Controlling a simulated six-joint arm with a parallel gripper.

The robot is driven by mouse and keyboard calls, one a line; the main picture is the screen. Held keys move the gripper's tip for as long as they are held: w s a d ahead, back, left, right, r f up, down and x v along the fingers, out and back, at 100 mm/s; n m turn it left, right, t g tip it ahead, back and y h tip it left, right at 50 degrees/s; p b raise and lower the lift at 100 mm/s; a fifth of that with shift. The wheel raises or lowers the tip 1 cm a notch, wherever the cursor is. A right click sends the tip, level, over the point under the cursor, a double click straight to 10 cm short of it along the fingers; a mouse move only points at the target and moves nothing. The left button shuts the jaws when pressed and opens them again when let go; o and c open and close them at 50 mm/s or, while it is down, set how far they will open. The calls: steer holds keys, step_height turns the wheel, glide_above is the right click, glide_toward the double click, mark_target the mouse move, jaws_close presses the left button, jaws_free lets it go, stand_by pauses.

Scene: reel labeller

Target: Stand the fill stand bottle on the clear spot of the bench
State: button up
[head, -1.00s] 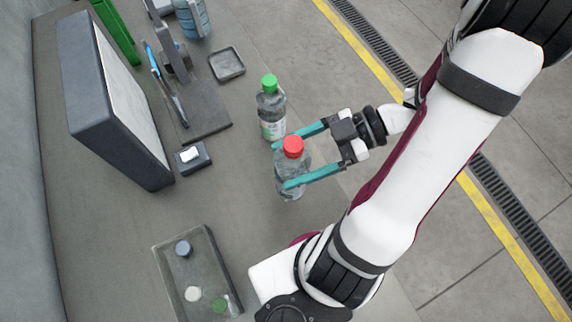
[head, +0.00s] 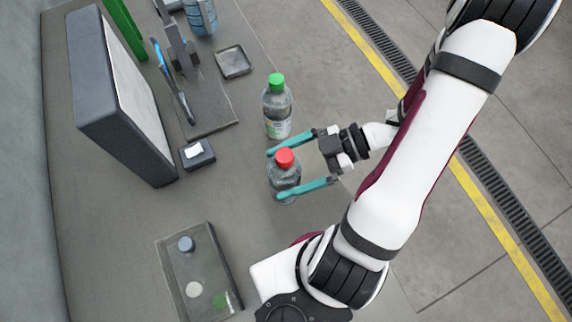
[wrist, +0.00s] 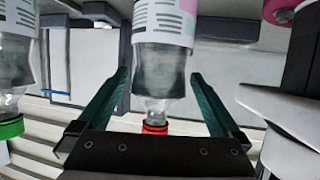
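A clear bottle with a red cap (head: 285,159) stands upright between the teal fingers of my gripper (head: 303,169).
A shallow tray (head: 215,243) with several round caps lies at the lower left. A large grey box (head: 105,95), a dark fixture plate (head: 215,118), a small block with a white top (head: 197,154) and a small square dish (head: 234,62) stand farther back. Bench between block and tray is bare.

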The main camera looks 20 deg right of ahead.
steer(key=shift+d+r, duration=0.25)
steer(key=v, duration=1.1)
steer(key=shift+d, duration=0.2)
